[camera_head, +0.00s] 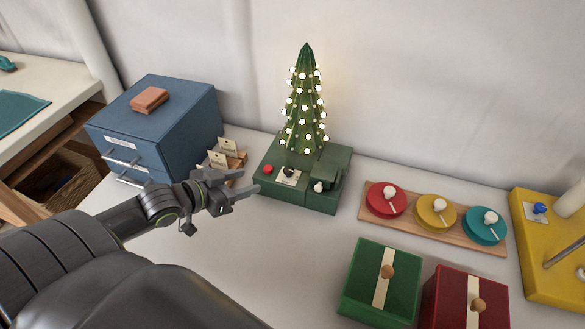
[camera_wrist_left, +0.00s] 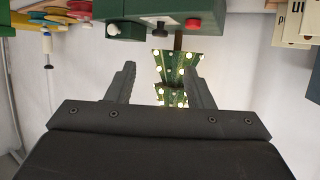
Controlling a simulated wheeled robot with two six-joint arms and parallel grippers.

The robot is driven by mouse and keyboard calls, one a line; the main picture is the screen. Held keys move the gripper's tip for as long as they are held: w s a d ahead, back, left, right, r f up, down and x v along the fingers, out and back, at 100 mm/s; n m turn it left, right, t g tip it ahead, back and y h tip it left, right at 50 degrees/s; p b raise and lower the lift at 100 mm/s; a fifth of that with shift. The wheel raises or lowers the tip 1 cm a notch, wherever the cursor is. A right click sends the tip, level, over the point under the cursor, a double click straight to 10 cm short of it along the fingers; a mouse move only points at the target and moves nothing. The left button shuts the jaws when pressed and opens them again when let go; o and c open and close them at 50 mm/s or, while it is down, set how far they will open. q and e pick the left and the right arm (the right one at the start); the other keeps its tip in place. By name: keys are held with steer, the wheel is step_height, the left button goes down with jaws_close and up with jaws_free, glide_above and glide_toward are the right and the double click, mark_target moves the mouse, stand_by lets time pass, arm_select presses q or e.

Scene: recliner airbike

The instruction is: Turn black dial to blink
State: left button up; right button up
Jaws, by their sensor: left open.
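The black dial (camera_head: 289,172) sits on a pale plate on the front of the green base (camera_head: 327,196) under a lit Christmas tree (camera_head: 305,105). A red button (camera_head: 268,169) is left of the dial, and a white knob (camera_head: 318,187) is to its right. My left gripper (camera_head: 250,181) is open and empty, left of and in front of the base, apart from the dial. In the left wrist view the picture is upside down; the dial (camera_wrist_left: 160,24) shows small at the top, beyond the open fingers (camera_wrist_left: 160,66). The dial's labels are too small to read. My right gripper is not in view.
A blue drawer cabinet (camera_head: 185,115) with a brown block (camera_head: 149,99) on top stands at left. Small cards (camera_head: 226,155) stand beside the base. At right are a board with coloured discs (camera_head: 436,211), green (camera_head: 360,277) and red (camera_head: 450,290) boxes, and a yellow panel (camera_head: 530,240).

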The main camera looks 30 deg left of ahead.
arm_select(q)
steer(key=b, duration=0.2)
glide_toward(289, 169)
steer(key=w, duration=0.2)
steer(key=x, duration=0.7)
steer(key=shift+s+d+f, duration=0.1)
steer(key=shift+d+f, duration=0.15)
steer(key=shift+f, duration=0.15)
steer(key=shift+w+d+f, duration=0.15)
steer(key=shift+w+f, duration=0.05)
steer(key=shift+w, duration=0.3)
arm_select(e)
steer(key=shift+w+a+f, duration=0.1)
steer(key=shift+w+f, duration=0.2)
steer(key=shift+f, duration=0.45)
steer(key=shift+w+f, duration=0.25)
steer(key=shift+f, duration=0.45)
